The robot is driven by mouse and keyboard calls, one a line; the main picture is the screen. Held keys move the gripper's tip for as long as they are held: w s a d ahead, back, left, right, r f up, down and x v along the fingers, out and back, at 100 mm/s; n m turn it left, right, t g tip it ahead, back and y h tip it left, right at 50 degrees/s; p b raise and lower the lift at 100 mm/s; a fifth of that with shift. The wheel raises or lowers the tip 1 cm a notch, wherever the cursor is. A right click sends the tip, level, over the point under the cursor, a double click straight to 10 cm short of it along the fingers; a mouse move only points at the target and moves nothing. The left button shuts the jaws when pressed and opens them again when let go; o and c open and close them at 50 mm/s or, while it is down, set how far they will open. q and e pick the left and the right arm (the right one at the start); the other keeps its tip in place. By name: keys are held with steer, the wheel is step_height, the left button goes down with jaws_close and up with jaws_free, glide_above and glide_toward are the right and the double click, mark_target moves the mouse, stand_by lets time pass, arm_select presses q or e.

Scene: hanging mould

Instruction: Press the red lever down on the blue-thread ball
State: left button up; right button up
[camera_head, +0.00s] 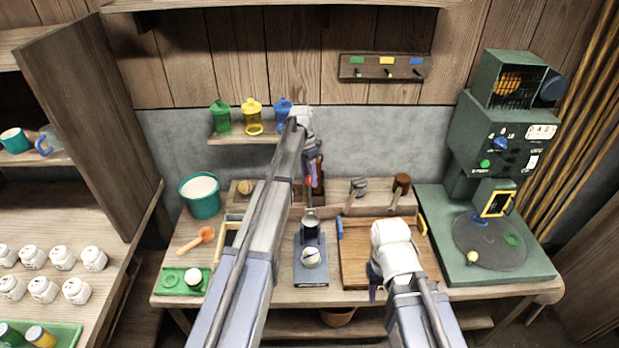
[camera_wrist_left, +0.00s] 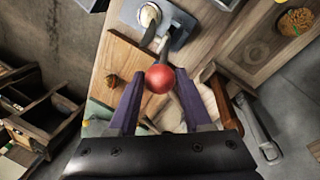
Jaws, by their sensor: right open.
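The red lever's round knob (camera_head: 309,181) stands raised above the grey-blue press (camera_head: 311,275), partly covered by my left arm in the head view. In the left wrist view the red knob (camera_wrist_left: 159,78) sits between the fingertips of my left gripper (camera_wrist_left: 160,82). The fingers are apart, with a small gap visible on each side of it. A pale ball (camera_head: 311,257) sits in the press below the lever; it also shows in the left wrist view (camera_wrist_left: 149,16). Its thread colour is too small to tell. My right gripper (camera_head: 377,287) is over the wooden board, open and partly hidden by its wrist.
A wooden board (camera_head: 356,262) lies right of the press. A green tray (camera_head: 172,283) with a white ball and a teal bucket (camera_head: 200,197) are at the left. Wooden-handled tools (camera_head: 401,185) stand behind. A green machine (camera_head: 500,150) fills the right end.

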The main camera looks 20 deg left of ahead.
arm_select(q)
jaws_close()
stand_by(1.0)
